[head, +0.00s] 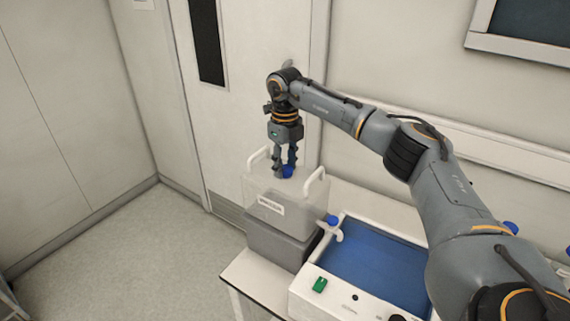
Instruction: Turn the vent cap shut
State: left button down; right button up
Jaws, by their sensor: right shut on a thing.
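The vent cap (287,172) is a small blue cap on top of a clear and grey container (277,237) with a white label and two white handles. My right gripper (285,172) comes down from above and is shut on the cap. The fingers hide part of the cap, so how far it is turned cannot be told. My left gripper is not in the head view.
The container stands on a white table (242,278). To its right is a white-framed unit with a blue surface (370,262), a green switch (320,285) and a blue-ended side fitting (332,220). A door (235,120) and wall stand close behind. Open floor lies left.

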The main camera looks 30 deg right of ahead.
aim_at(285, 168)
jog(key=shift+m, duration=0.3)
jog(key=o, duration=1.2)
jog(key=shift+r, duration=0.15)
notch_tip(285, 168, up, 12)
jog(key=shift+f, duration=0.15)
jog(key=shift+f, duration=0.1)
